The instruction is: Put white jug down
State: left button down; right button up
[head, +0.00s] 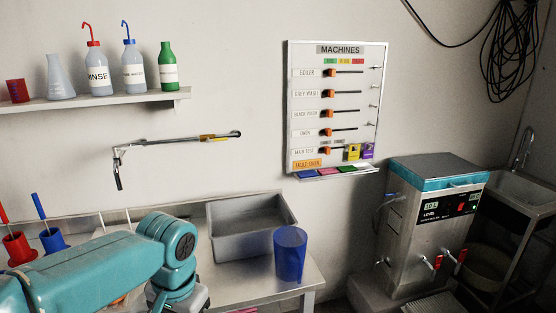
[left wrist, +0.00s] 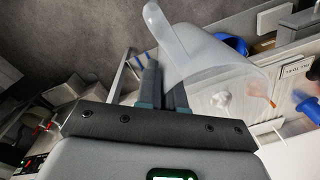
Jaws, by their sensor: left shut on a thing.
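The white jug (left wrist: 205,55) is translucent and shows in the left wrist view, tilted in the picture, with its handle end toward my fingers. My left gripper (left wrist: 162,85) is shut on it. In the head view my left arm comes in from the left over the table (head: 265,285). The gripper's fingers and the jug cannot be made out there, below or behind the arm. My right gripper is in neither view.
A blue beaker (head: 290,252) stands on the table in front of a grey tub (head: 225,252). Red (head: 17,248) and blue (head: 53,240) containers stand at the left. A steel machine (head: 430,225) stands at the right. A shelf (head: 110,101) holds bottles above.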

pick_arm(q)
jog(key=a+f, duration=0.1)
jog(key=f, duration=0.2)
jog(key=a+f+n, duration=0.1)
jog(key=f, duration=0.3)
jog(key=a+f+n, duration=0.1)
jog(key=a+f, duration=0.1)
jog(key=f, duration=0.1)
jog(key=shift+s+a+f, duration=0.1)
jog(key=shift+s+f, duration=0.05)
jog(key=shift+s, duration=0.25)
jog(key=f, duration=0.1)
jog(key=d, duration=0.1)
jog(key=f+n, duration=0.1)
jog(key=shift+w+d+f, duration=0.25)
jog(key=shift+f, duration=0.05)
jog(key=shift+w+d, duration=0.15)
jog(key=shift+w, duration=0.15)
jog(key=shift+w+n, duration=0.2)
jog(key=shift+n, duration=0.1)
jog(key=shift+s, duration=0.15)
